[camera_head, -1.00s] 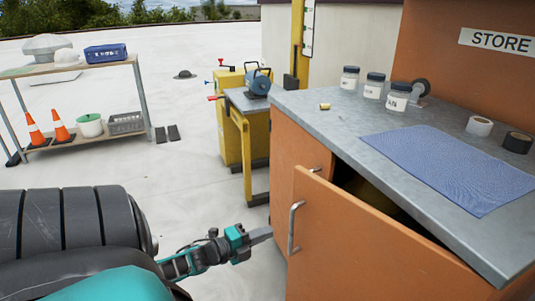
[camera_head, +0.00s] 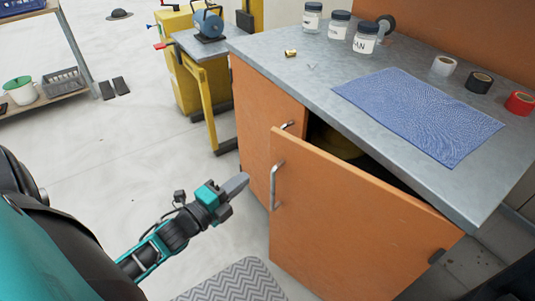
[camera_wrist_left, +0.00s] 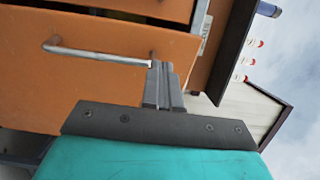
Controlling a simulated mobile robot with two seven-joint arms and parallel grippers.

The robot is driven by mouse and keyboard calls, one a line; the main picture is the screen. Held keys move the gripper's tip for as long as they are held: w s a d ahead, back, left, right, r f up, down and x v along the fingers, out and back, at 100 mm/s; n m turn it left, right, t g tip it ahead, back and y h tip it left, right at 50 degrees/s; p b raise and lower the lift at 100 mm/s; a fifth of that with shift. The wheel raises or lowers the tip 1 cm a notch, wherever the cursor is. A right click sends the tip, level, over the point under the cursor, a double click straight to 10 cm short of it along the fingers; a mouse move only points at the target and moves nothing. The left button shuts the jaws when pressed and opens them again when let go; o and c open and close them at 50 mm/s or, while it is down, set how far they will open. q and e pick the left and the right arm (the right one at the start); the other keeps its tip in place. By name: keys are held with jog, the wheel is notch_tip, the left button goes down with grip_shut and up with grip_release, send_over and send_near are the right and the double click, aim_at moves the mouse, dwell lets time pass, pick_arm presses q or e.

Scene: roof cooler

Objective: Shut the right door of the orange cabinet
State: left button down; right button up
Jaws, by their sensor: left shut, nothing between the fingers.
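The orange cabinet's right door (camera_head: 345,220) stands partly open, swung out from the cabinet front, with a dark gap above its top edge. Its silver bar handle (camera_head: 276,184) is near its free edge. The left door (camera_head: 265,125) looks closed, its handle (camera_head: 287,125) partly hidden behind the right door. My left gripper (camera_head: 235,186) is shut and empty, just left of the right door's handle. In the left wrist view its fingers (camera_wrist_left: 163,85) point at an orange panel with a silver handle (camera_wrist_left: 95,55); contact cannot be told. My right gripper is not in view.
The grey counter (camera_head: 300,75) holds a blue mat (camera_head: 420,115), several jars and tape rolls. A yellow-legged bench (camera_head: 205,60) with a blue machine stands beyond the cabinet. A chevron mat (camera_head: 235,282) lies on the floor before the door.

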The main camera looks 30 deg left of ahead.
aim_at(274, 154)
pick_arm(q)
jog(key=w, duration=0.4)
jog(key=w+d+b, duration=0.1)
jog(key=w, duration=0.6)
jog(key=shift+w+d, duration=0.25)
jog(key=shift+w, duration=0.1)
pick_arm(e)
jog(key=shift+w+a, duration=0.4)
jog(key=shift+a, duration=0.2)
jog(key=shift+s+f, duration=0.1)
